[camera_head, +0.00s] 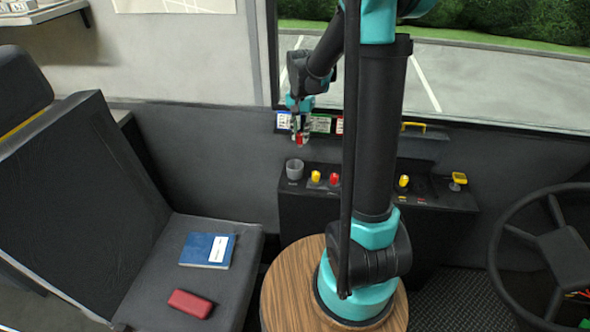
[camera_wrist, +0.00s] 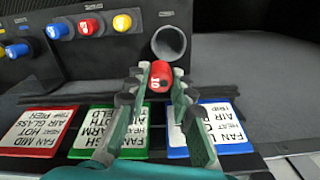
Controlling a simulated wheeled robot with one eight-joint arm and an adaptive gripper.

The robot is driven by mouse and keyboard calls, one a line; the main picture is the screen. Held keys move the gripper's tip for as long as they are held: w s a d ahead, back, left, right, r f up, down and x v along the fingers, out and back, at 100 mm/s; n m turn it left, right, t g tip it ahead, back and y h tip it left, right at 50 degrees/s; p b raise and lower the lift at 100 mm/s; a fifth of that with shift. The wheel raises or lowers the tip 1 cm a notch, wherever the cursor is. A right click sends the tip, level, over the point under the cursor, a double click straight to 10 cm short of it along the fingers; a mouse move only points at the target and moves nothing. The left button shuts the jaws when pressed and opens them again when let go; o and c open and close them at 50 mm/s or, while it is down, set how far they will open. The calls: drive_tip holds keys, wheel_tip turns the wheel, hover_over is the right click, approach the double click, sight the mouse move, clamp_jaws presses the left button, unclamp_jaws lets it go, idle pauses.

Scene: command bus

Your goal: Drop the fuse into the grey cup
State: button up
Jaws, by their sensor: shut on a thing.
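The fuse (camera_wrist: 159,77) is a small red cylinder with white marking, held between the fingertips of my gripper (camera_wrist: 160,84) in the wrist view. In the head view the red fuse (camera_head: 299,139) hangs at the tips of my gripper (camera_head: 299,132), above the dash panel. The grey cup (camera_head: 295,169) stands at the left end of the panel, below my gripper. In the wrist view the cup (camera_wrist: 168,43) shows its open round mouth just beyond the fuse. The fuse appears apart from the cup.
Red and yellow knobs (camera_head: 334,179) stand on the panel right of the cup. Coloured label cards (camera_wrist: 112,132) lie below my fingers in the wrist view. A seat (camera_head: 240,262) with a blue book (camera_head: 208,250) and red case (camera_head: 190,303) is at left; a steering wheel (camera_head: 497,254) is at right.

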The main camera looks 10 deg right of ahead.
sight(300, 146)
drive_tip(key=shift+f, duration=2.75)
drive_tip(key=o, duration=0.9)
drive_tip(key=shift+o, duration=0.2)
wheel_tip(300, 146, up, 12)
drive_tip(key=shift+s, duration=0.1)
drive_tip(key=s+d+f+n+t, duration=0.2)
drive_tip(key=s+f, duration=0.3)
drive_tip(key=s, duration=0.6)
drive_tip(key=s+d+f+n+t, duration=0.2)
drive_tip(key=s+f+n, duration=0.2)
drive_tip(key=s, duration=0.7)
drive_tip(key=shift+f+n, duration=0.4)
drive_tip(key=shift+f, duration=0.1)
